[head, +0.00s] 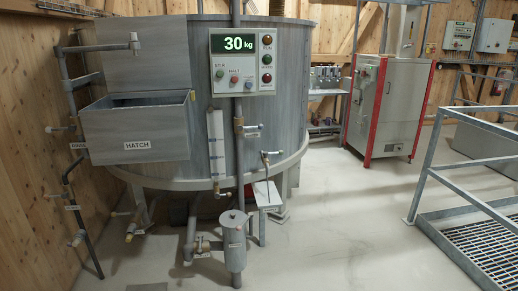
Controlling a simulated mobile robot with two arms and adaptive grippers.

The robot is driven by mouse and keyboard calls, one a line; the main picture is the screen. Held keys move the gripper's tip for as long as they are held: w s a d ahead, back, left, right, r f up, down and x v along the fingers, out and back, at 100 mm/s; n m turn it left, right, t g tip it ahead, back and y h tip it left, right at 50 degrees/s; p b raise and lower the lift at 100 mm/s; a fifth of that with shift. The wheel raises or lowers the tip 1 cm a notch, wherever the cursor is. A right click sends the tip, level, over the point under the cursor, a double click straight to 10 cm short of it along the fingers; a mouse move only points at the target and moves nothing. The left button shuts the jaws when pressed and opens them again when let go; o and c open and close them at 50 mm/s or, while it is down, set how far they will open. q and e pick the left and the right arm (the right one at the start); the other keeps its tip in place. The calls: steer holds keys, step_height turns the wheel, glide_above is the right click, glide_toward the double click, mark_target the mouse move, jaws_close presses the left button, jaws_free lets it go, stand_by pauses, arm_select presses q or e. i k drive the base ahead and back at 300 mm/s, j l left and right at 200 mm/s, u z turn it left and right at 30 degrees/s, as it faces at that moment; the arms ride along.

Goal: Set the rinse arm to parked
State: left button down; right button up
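A grey pipe arm (97,47), which looks like the rinse arm, reaches right from an upright pipe at the left wall. It ends in a short downturned nozzle above the open hatch box (135,130) marked HATCH, in front of the raised grey lid panel (145,65). No parked mark can be made out. Neither of my grippers is in view.
The round mixer tank (290,85) carries a panel (241,62) reading 30 kg. Valves and a grey canister (234,240) stand below it. A red-edged cabinet (385,105) is behind. Railings and a grating (485,250) are at right. The middle floor is clear.

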mark_target(59, 52)
steer(key=i+j+z, duration=0.2)
steer(key=j, duration=0.2)
steer(key=j+z, duration=0.2)
steer(key=j, duration=0.25)
steer(key=i+j+z, duration=0.1)
steer(key=j+z, duration=0.15)
steer(key=j, duration=0.2)
